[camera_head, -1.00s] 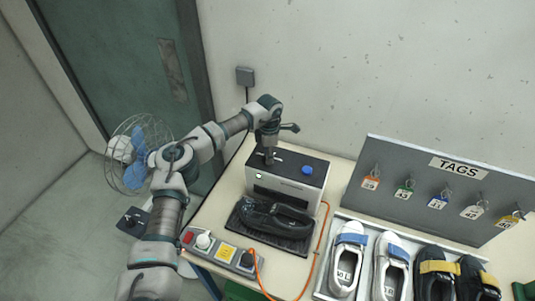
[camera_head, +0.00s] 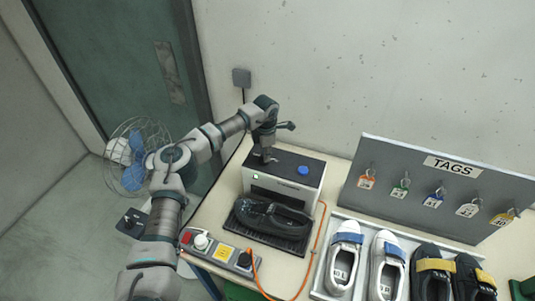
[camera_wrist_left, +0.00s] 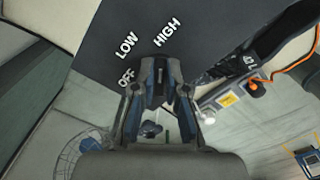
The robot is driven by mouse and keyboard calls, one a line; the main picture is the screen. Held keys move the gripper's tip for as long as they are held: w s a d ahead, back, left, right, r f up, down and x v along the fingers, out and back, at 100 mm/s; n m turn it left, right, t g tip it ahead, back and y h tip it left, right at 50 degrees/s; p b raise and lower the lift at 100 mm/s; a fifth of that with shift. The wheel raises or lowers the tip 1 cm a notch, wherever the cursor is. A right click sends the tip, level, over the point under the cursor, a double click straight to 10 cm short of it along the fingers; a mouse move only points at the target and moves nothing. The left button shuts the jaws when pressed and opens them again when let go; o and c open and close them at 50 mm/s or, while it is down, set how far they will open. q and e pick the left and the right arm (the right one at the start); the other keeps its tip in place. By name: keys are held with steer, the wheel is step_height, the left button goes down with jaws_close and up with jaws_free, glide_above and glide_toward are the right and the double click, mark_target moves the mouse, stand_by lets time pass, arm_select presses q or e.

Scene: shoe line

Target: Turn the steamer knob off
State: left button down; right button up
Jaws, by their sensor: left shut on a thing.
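The steamer (camera_head: 285,193) is a white box with a dark top, standing on the table against the wall side. Its top also shows in the left wrist view (camera_wrist_left: 110,62), with the printed words OFF, LOW and HIGH. My left gripper (camera_head: 266,156) points down onto the left part of this top. In the left wrist view my left gripper (camera_wrist_left: 161,76) is shut on the small dark knob (camera_wrist_left: 160,73), close to the words. The fingers cover most of the knob, so I cannot tell which word it points to. My right gripper is not in view.
A black shoe (camera_head: 272,214) sits on a dark tray in front of the steamer. A blue button (camera_head: 303,170) is on the steamer's top. A power strip (camera_head: 219,252) with an orange cable lies in front. Several shoes and a tag board (camera_head: 410,190) stand right.

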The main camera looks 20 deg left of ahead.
arm_select(q)
steer(key=n, duration=0.1)
steer(key=n+p, duration=0.1)
steer(key=n, duration=0.2)
steer(key=shift+a+f+n+p, duration=0.2)
steer(key=shift+a+n+p, duration=0.1)
steer(key=shift+p, duration=0.1)
steer(key=n+p, duration=0.2)
steer(key=n, duration=0.4)
steer(key=shift+s+a, duration=0.1)
steer(key=shift+a, duration=0.05)
steer(key=n+p, duration=0.2)
steer(key=n, duration=0.4)
steer(key=shift+s+a+n, duration=0.1)
steer(key=shift+n, duration=0.2)
steer(key=n+p, duration=0.2)
steer(key=n, duration=0.3)
steer(key=shift+s+f, duration=0.1)
steer(key=c, duration=1.2)
jaws_free()
